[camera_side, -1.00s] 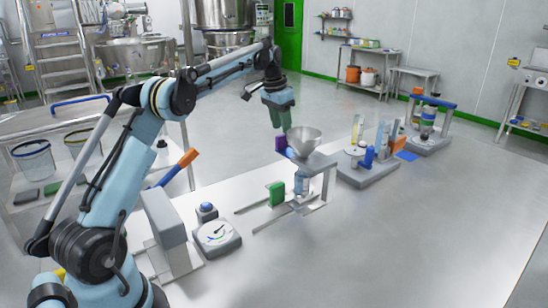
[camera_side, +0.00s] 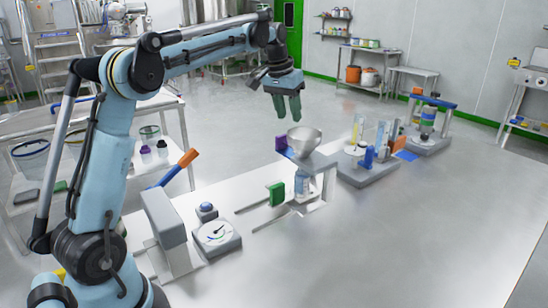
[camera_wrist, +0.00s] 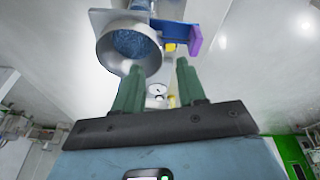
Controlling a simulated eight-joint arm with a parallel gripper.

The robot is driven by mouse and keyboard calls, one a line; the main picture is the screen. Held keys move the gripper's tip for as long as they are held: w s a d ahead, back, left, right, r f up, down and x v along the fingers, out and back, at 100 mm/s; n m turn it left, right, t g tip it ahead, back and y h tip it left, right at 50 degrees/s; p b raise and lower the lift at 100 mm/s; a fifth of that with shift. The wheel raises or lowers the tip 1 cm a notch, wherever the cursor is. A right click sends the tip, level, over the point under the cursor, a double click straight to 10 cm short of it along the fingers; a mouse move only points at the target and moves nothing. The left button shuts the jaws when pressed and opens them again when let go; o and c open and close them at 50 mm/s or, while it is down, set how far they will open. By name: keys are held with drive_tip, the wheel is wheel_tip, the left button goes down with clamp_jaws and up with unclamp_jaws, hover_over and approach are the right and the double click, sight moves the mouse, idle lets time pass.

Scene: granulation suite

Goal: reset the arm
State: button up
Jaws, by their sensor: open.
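My gripper (camera_side: 287,106) hangs in the air above and a little left of the metal funnel in the side view, fingers pointing down. Its two green fingers are apart with nothing between them. In the wrist view the gripper (camera_wrist: 160,80) also shows open and empty. The funnel (camera_side: 304,138) sits on a grey stand with a bottle (camera_side: 301,184) beneath it. In the wrist view the funnel (camera_wrist: 103,52) holds blue granular material. A purple piece (camera_side: 281,144) is beside the funnel, and it shows at the upper right in the wrist view (camera_wrist: 195,42).
A dial scale (camera_side: 216,237), a blue-topped button box (camera_side: 207,210) and a green block (camera_side: 277,194) stand left of the funnel stand. Racks with cylinders (camera_side: 370,170) stand to its right. The bench's right front (camera_side: 430,240) is clear.

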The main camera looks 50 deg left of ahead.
drive_tip(key=s+d+m+t, duration=0.2)
drive_tip(key=s+d, duration=0.8)
drive_tip(key=d, duration=0.1)
drive_tip(key=s+d+f+m+t, duration=0.1)
drive_tip(key=s+d+f+t, duration=0.1)
drive_tip(key=s+d+f, duration=0.4)
drive_tip(key=s+f, duration=0.3)
drive_tip(key=s, duration=0.1)
drive_tip(key=shift+s+d+f, duration=0.2)
drive_tip(key=shift+s+d, duration=0.05)
drive_tip(key=shift+s, duration=0.1)
